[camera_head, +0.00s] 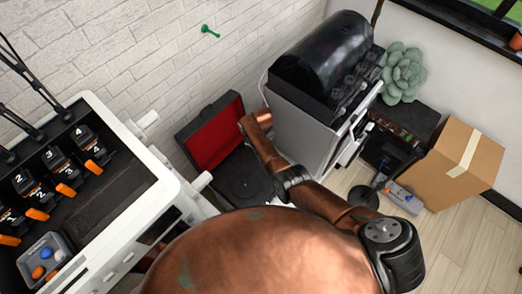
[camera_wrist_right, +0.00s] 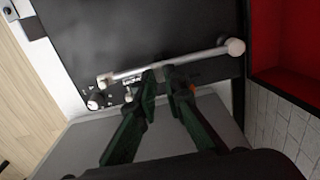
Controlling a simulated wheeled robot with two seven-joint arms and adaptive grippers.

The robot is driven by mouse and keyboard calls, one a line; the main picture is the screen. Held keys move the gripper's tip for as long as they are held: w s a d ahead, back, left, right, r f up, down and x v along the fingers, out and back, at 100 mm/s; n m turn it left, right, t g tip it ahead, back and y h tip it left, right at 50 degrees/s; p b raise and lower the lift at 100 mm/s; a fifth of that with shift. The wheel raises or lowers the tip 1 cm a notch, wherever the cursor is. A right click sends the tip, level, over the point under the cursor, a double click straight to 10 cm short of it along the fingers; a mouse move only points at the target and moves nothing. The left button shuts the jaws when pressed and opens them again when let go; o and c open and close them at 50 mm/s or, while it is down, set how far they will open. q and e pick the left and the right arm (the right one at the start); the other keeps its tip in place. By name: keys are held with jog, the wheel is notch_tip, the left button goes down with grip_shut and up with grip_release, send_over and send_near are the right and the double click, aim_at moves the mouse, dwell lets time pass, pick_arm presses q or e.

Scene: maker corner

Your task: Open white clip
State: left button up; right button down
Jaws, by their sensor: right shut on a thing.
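In the right wrist view, my right gripper (camera_wrist_right: 158,73) has dark green fingers with their tips close together at a white bar (camera_wrist_right: 200,54). It is shut on the bar near its middle. The bar has a round knob at its right end and lies slantwise across a dark panel (camera_wrist_right: 150,30). No separate white clip can be made out. In the head view my copper-coloured arm fills the lower middle, and my right gripper cannot be made out there. My left gripper is not in view.
A white machine (camera_head: 180,190) with black numbered holders stands at left, with a grey tray (camera_head: 66,240) of coloured pieces. An open red-lined case (camera_head: 212,140) lies by the brick wall. A grey appliance (camera_head: 300,125) with a black drum stands beyond. A cardboard box (camera_head: 460,165) sits at right.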

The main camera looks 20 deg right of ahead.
jog(key=shift+d+y, duration=0.1)
jog(key=shift+y, duration=0.3)
jog(key=c, duration=2)
grip_release()
jog(key=shift+w, duration=0.1)
jog(key=shift+r, duration=0.15)
jog(key=r, duration=0.7)
jog(key=d+r, duration=0.1)
jog(key=r, duration=0.3)
jog(key=shift+w+r, duration=0.35)
jog(key=shift+c, duration=0.6)
